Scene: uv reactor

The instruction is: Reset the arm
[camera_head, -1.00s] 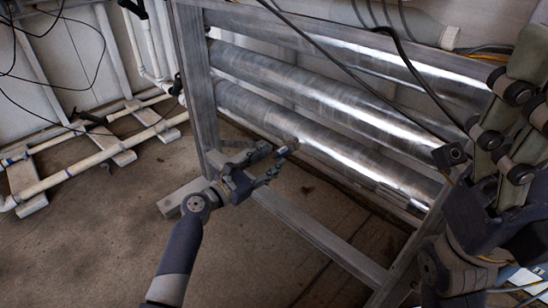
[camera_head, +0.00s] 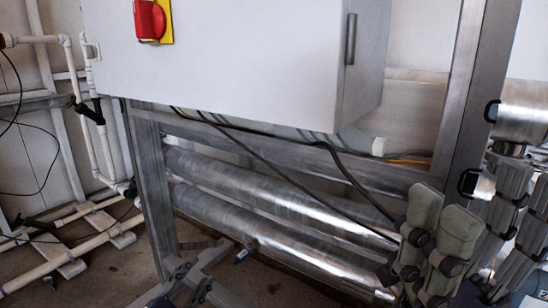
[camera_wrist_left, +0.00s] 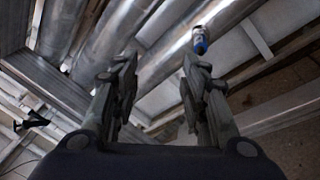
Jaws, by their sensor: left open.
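My left gripper (camera_head: 190,280) shows at the bottom of the head view, in front of the lower pipes and partly cut off by the frame edge. In the left wrist view its two fingers (camera_wrist_left: 158,78) stand apart with nothing between them. Parts of my right arm and gripper (camera_head: 435,245) fill the lower right of the head view; their jaw opening is not clear. My left gripper appears apart from the metal pipes (camera_head: 270,225) of the reactor.
A metal frame (camera_head: 152,190) carries a white cabinet (camera_head: 250,45) with a red switch (camera_head: 149,19). A blue-ended fitting (camera_head: 242,254) sits by the lower pipe and shows in the left wrist view (camera_wrist_left: 200,42). Black cables hang across the frame. White pipes (camera_head: 75,262) lie at left.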

